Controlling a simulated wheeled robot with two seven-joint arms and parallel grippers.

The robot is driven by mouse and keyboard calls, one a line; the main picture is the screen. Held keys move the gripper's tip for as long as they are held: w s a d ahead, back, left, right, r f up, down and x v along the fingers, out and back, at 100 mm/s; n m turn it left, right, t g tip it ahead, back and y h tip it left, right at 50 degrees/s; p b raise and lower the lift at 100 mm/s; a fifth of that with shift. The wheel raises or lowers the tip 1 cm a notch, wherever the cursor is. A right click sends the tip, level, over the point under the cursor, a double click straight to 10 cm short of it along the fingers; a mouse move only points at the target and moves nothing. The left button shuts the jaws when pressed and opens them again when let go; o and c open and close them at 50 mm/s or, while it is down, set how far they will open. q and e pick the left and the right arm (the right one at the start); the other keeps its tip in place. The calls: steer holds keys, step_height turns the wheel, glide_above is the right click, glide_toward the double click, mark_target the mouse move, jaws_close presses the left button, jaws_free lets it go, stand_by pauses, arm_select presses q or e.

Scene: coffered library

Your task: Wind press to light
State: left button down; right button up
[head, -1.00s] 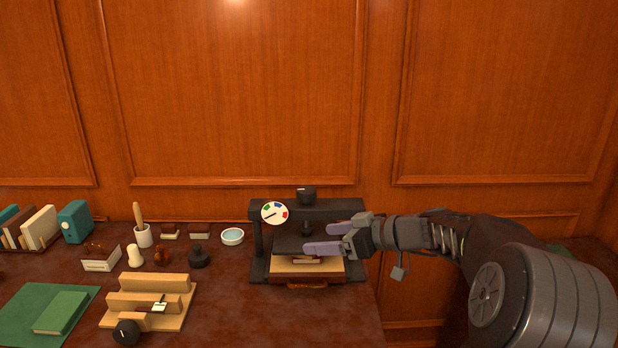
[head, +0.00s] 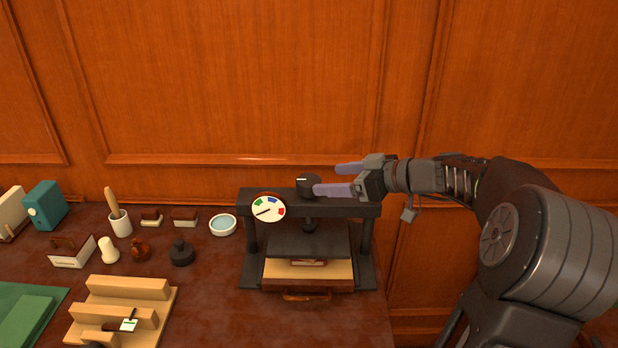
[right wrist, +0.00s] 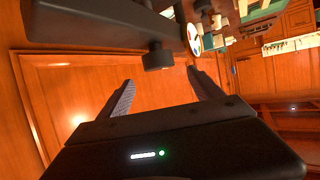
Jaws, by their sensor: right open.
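The black press (head: 345,208) stands at the back right of the desk, with a black knob (head: 308,187) on top of its crossbar. Its white dial (head: 269,208) has green, blue and red marks, and its needle points to the lower left, off the colours. A dark platen (head: 308,240) hangs above a wooden board with a small book (head: 308,262). My right gripper (head: 341,179) is open and empty just right of the knob, its near finger overlapping the knob's right edge in the picture. In the right wrist view the knob (right wrist: 158,57) shows between and beyond the open fingers. My left gripper is out of view.
The panelled wall (head: 220,80) is close behind. The desk in front of the press is clear.

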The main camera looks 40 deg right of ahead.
mark_target(311, 180)
steer(key=p+x, duration=0.2)
steer(key=x, duration=0.5)
steer(key=shift+p, duration=0.35)
steer(key=shift+w+a+f, duration=0.1)
steer(key=shift+w+f, duration=0.1)
steer(key=shift+w, duration=0.25)
steer(key=shift+c, duration=0.2)
